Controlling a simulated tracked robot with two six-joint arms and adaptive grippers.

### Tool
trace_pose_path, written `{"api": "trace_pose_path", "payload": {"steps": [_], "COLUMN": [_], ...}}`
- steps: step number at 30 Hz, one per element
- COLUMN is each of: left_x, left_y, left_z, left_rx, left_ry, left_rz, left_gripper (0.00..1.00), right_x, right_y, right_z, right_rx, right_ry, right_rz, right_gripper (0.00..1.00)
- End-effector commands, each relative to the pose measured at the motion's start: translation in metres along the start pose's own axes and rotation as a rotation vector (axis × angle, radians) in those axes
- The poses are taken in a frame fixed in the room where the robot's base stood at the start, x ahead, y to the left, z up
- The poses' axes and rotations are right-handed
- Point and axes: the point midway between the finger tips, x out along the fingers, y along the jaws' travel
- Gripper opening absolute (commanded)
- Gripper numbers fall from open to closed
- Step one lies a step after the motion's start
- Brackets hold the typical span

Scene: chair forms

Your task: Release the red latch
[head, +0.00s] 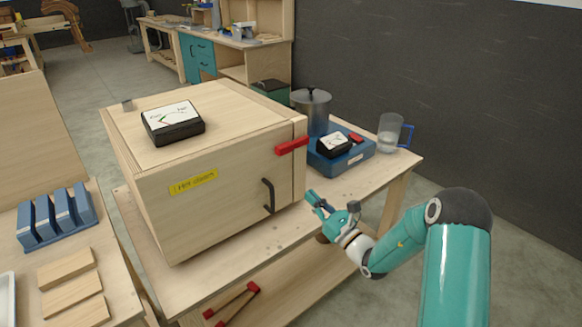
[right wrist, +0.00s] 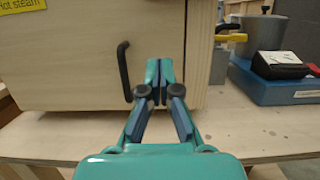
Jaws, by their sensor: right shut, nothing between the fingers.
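The red latch (head: 292,146) is a short red bar on the upper right edge of a wooden steam box (head: 140,170), lying across the seam between the front panel and the side. The box front has a black handle (head: 268,196), which also shows in the right wrist view (right wrist: 123,72), and a yellow "Hot steam" label (head: 194,182). My right gripper (head: 316,200) is shut and empty, below and right of the latch, apart from it. In the right wrist view, its fingers (right wrist: 157,72) are together in front of the box. The latch cannot be made out there. My left gripper is not in view.
A gauge (head: 173,123) sits on the box top. Right of the box are a blue unit (head: 342,163), a metal pot (head: 311,110) and a clear jug (head: 390,132). Clear bench top (head: 225,250) lies before the box. Red-ended tools lie on the lower shelf.

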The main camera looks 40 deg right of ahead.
Motion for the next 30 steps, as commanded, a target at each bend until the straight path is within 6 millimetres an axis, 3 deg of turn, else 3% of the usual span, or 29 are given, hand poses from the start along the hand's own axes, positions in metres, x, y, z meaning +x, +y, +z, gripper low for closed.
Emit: {"api": "trace_pose_path", "payload": {"steps": [8,21,24,30], "left_x": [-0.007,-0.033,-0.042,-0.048], "left_y": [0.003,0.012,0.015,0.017], "left_z": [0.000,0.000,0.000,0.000], "left_rx": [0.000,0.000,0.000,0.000], "left_ry": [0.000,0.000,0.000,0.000], "left_rz": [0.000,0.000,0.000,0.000], "left_gripper": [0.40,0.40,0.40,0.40], "right_x": [0.021,0.106,0.107,0.111], "right_y": [0.002,0.003,0.003,0.003], "right_z": [0.001,0.006,0.023,0.037], "right_rx": [0.000,0.001,0.001,0.003], "right_ry": [0.001,0.000,0.001,0.002], "right_rz": [0.004,0.005,0.004,0.004], "right_gripper": [0.00,0.00,0.00,0.00]}}
